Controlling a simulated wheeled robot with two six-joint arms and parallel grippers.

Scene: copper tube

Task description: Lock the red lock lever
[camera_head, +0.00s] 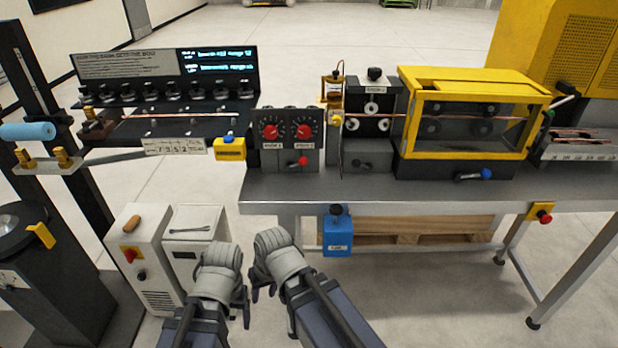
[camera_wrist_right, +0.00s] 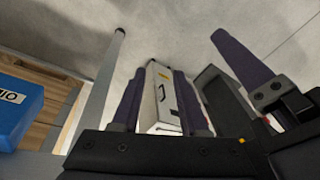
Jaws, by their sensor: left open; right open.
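A small lever with a red knob (camera_head: 302,161) sits on the front of the dark panel, below two red dials (camera_head: 287,131). It points to the right, and its lock state cannot be told. My left gripper (camera_head: 241,306) is open and empty, low in front of the white cabinets. My right gripper (camera_head: 262,289) is open and empty just above and right of it, below and apart from the lever. In the right wrist view its fingers (camera_wrist_right: 156,76) stand apart with nothing between them. The lever is not in that view.
The metal bench edge (camera_head: 430,203) lies between my grippers and the panel. A blue box (camera_head: 338,238) hangs below the bench. White cabinets (camera_head: 145,260) stand left of my grippers. A black lever (camera_head: 363,164) and a blue-knobbed lever (camera_head: 484,174) are further right.

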